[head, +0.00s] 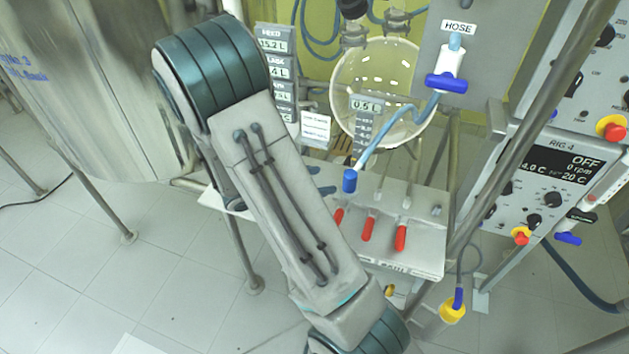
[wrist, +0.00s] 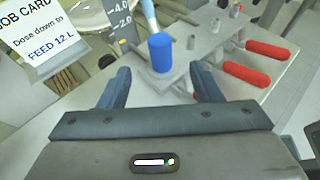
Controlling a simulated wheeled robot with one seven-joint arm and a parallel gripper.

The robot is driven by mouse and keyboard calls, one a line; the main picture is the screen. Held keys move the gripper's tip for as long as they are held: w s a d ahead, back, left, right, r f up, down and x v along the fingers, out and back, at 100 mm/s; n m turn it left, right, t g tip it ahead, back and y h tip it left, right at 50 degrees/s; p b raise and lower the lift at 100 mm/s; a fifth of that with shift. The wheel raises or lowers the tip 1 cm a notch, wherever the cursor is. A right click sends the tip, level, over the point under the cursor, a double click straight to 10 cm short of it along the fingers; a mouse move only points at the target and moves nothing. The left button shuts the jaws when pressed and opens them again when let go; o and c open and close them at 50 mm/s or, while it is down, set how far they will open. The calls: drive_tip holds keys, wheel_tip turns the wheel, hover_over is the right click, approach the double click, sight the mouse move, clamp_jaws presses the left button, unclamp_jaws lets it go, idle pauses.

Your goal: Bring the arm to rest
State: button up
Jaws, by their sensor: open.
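My gripper (wrist: 160,70) is open in the wrist view, its two dark fingers apart with nothing between their tips. Just beyond the tips is the blue end (wrist: 160,50) of a light-blue hose, apart from the fingers as far as I can tell. My arm (head: 275,190) crosses the head view from upper left to bottom centre and hides part of the shelf. Small blue-grey finger parts of my gripper (head: 322,181) show beside the arm, left of the hose end.
Red-handled valves (head: 369,228) line the shelf (head: 410,262). A large steel vessel (head: 95,90) stands left. A round glass reactor (head: 385,90) is behind. A control panel (head: 555,175) and slanted steel post (head: 510,160) stand right. A job card (wrist: 45,35) shows in the wrist view. Floor at lower left is mostly clear.

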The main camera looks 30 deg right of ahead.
drive_tip(key=shift+a+r, duration=0.2)
drive_tip(key=shift+a, duration=0.3)
drive_tip(key=s+a+r+m+t+y, duration=0.3)
drive_tip(key=s+a+r+m+y, duration=1)
drive_tip(key=m, duration=0.5)
drive_tip(key=shift+a+r+y, duration=0.3)
drive_tip(key=shift+a+r, duration=0.1)
drive_tip(key=shift+r, duration=0.05)
drive_tip(key=c, duration=0.4)
drive_tip(key=shift+a, duration=0.1)
drive_tip(key=shift+c, duration=0.5)
